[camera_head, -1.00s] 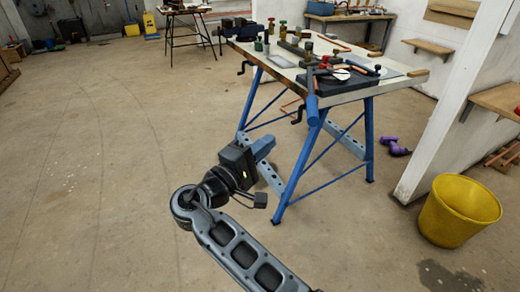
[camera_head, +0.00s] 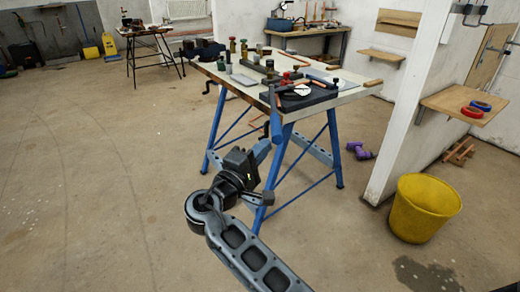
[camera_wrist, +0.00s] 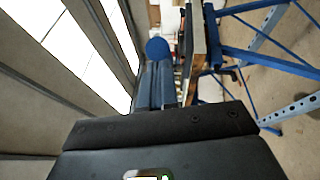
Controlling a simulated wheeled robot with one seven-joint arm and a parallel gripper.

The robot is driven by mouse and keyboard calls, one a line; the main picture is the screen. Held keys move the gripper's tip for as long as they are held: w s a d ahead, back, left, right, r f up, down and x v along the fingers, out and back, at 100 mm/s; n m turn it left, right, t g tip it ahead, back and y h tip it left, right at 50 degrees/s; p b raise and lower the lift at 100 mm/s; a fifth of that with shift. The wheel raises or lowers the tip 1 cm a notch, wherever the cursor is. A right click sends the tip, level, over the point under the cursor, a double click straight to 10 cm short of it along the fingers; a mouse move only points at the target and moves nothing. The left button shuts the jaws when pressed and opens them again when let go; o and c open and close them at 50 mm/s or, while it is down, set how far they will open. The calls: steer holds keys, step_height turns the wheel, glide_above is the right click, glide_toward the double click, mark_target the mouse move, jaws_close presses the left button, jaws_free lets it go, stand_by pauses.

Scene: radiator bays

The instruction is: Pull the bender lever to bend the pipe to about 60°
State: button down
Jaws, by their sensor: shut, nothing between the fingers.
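The bender lever (camera_head: 276,112) is a blue handle that juts out past the near edge of the workbench and slopes down in the head view. The bender (camera_head: 306,99) has a dark base plate with a white dial on top. The pipe is too small to tell apart from the bender's parts, so I cannot read its bend. My gripper (camera_head: 263,148) is shut and empty, below the lever's end and apart from it. In the wrist view the shut fingers (camera_wrist: 155,86) point toward a round blue end (camera_wrist: 157,48), which looks like the lever's grip.
The workbench (camera_head: 352,92) stands on blue trestle legs (camera_head: 279,160) close to my arm. Several fittings and a vise (camera_head: 203,48) are on it. A yellow bucket (camera_head: 424,207) and a purple tool (camera_head: 360,151) are on the floor at right.

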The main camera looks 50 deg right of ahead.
steer(key=s+d+p, duration=0.1)
steer(key=s+d, duration=0.2)
steer(key=s, duration=0.2)
steer(key=shift+s+p, duration=0.25)
steer(key=shift+p, duration=0.15)
